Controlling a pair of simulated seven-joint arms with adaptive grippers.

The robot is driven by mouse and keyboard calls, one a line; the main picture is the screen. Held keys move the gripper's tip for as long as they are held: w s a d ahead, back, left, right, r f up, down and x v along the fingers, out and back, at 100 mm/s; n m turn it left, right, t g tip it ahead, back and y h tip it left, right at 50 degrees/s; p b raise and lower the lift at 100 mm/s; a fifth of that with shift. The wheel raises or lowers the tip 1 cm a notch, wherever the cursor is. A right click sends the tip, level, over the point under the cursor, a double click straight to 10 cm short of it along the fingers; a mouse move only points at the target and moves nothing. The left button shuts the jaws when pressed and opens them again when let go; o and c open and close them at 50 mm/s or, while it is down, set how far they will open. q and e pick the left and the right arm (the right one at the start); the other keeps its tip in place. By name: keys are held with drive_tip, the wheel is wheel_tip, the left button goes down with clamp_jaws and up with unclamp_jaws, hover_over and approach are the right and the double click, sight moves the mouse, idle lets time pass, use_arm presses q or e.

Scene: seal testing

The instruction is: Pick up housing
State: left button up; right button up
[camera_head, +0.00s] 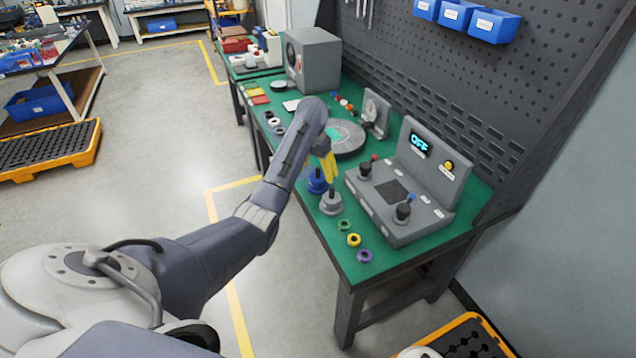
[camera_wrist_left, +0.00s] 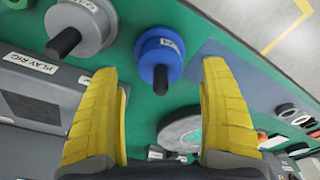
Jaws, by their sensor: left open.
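A blue round part (camera_head: 317,182) with a dark upright shaft stands on the green bench top, and a similar grey part (camera_head: 331,203) stands beside it. I cannot tell for certain which one is the housing. My left gripper (camera_head: 328,166) is over the bench close to the blue part, partly hidden by my arm. In the left wrist view its yellow fingers (camera_wrist_left: 160,68) are spread and empty. There the blue part (camera_wrist_left: 157,48) lies ahead of the gap between the fingertips, and the grey part (camera_wrist_left: 82,27) is to the left. My right gripper is not in view.
A control console (camera_head: 405,190) reading OFF stands right of the parts. Coloured rings (camera_head: 354,240) lie near the front edge. A grey round plate (camera_head: 345,138), a dial gauge (camera_head: 375,112) and a grey box (camera_head: 314,60) stand farther back. A pegboard (camera_head: 480,70) rises behind.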

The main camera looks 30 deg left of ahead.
sight(318, 177)
use_arm(q)
drive_tip(key=shift+w+f, duration=0.15)
drive_tip(key=shift+f, duration=1)
drive_tip(key=shift+w+f, duration=0.1)
drive_tip(key=shift+f, duration=1.05)
clamp_jaws()
drive_tip(key=shift+r, duration=0.1)
